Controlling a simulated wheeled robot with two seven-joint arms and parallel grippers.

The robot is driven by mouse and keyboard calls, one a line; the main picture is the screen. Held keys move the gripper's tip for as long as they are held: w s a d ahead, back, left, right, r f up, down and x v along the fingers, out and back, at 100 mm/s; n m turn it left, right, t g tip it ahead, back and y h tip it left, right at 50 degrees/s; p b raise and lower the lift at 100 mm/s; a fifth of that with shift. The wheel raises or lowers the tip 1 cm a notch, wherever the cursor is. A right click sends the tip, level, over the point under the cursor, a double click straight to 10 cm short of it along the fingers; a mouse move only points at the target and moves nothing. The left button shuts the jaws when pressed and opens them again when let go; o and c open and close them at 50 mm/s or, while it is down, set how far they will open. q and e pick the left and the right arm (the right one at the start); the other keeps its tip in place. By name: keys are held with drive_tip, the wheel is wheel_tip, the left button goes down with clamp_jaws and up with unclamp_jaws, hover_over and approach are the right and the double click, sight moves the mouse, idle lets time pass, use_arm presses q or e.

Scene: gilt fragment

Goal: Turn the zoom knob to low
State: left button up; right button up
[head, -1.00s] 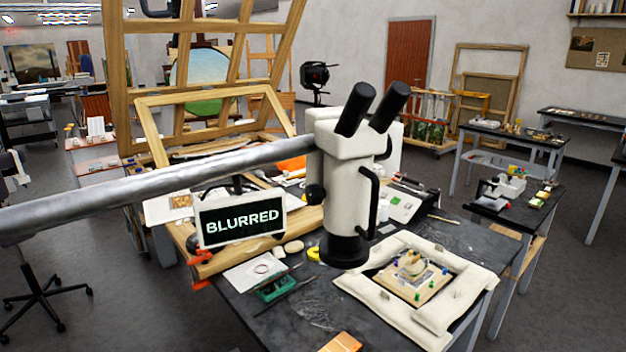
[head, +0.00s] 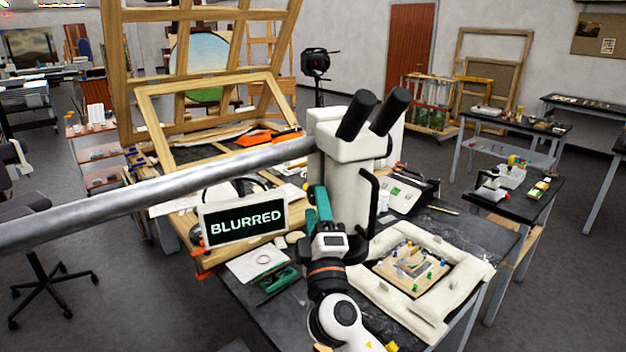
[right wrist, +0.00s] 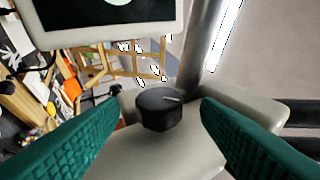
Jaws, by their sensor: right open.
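The microscope (head: 345,150) has a cream body, two black eyepieces and a thick metal boom coming in from the left. Its black round knob (right wrist: 158,112) shows in the right wrist view, with a white pointer line that points to the right. No scale marks can be made out around it. In the head view the knob is hidden behind my right gripper (head: 318,203). That gripper has green fingers and is open, one finger to each side of the knob in the right wrist view. I cannot tell whether they touch it. My left gripper is not in view.
A screen reading BLURRED (head: 243,222) stands just left of the gripper. A wooden easel (head: 205,120) stands behind. The metal boom (head: 150,192) passes above the screen.

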sight(312, 193)
drive_tip(key=p+x, duration=0.1)
drive_tip(key=x, duration=0.4)
drive_tip(key=shift+w, duration=0.25)
drive_tip(key=c, duration=1)
drive_tip(key=shift+r+g+p, duration=0.15)
drive_tip(key=shift+g+p, duration=0.25)
drive_tip(key=shift+p, duration=0.65)
drive_tip(key=shift+n+g+p, duration=0.3)
drive_tip(key=shift+g+p, duration=0.3)
drive_tip(key=shift+p, duration=0.05)
drive_tip(key=shift+f+n+g+p, duration=0.15)
drive_tip(key=shift+f+n+g, duration=0.2)
drive_tip(key=shift+g, duration=0.85)
drive_tip(key=shift+f+n+g+p, duration=0.15)
drive_tip(key=shift+f+n+g, duration=0.15)
drive_tip(key=shift+g, duration=0.9)
